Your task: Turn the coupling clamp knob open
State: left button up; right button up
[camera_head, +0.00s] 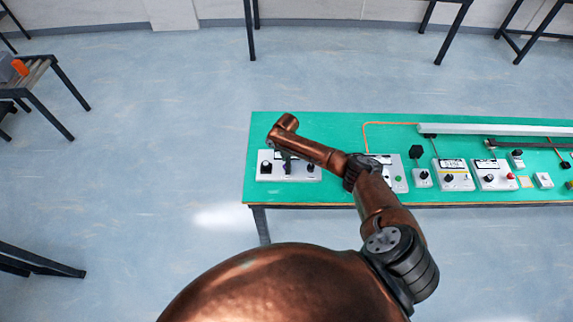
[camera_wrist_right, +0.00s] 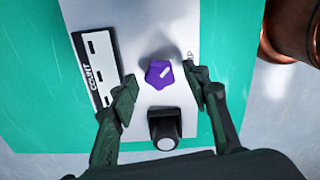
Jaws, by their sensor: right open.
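A purple lobed knob (camera_wrist_right: 157,75) with a white pointer line angled to the upper right sits on a white panel (camera_wrist_right: 140,38) in the wrist view. My right gripper (camera_wrist_right: 161,84) is open, with one finger on each side of the knob. A gap shows between each fingertip and the knob; depth to it is hard to tell. In the head view my right gripper (camera_head: 287,166) hangs over the leftmost white panel (camera_head: 299,176), and the arm hides the purple knob. My left gripper is not in view.
A black knob with a pale top (camera_wrist_right: 164,130) stands close to the purple knob, between the finger bases. A COUNT label plate (camera_wrist_right: 95,70) lies beside the left finger. More control boxes (camera_head: 453,174) line the green table (camera_head: 340,125) to the right.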

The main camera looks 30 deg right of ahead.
notch_tip(320, 180, up, 12)
jog(key=shift+f, duration=0.25)
dwell(0.5)
